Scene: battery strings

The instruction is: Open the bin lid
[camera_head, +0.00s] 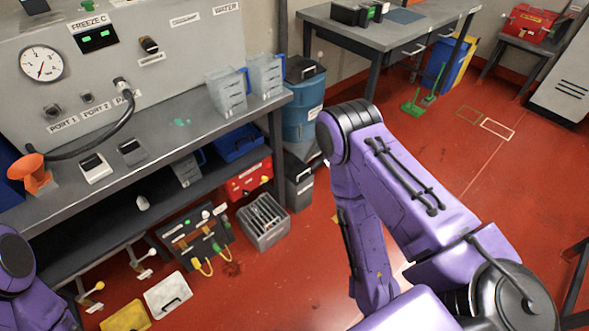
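A round blue bin (299,117) stands on the floor past the right end of the workbench, with a dark lid (304,69) on top. The lid appears shut. I cannot tell for sure that this is the bin meant, as a blue and yellow bin (452,66) also stands under the far table. My purple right arm crosses the right half of the view, its elbow right of the round bin and its forearm running down. Only a purple part of my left arm shows at the lower left. Neither gripper shows.
The workbench (150,155) holds clear jugs (228,93), an orange funnel (30,174) and small devices. A black crate (298,182) stands below the round bin; a grey slotted box (263,222) is nearby. A green broom (411,107) is farther back. Red floor is open at centre right.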

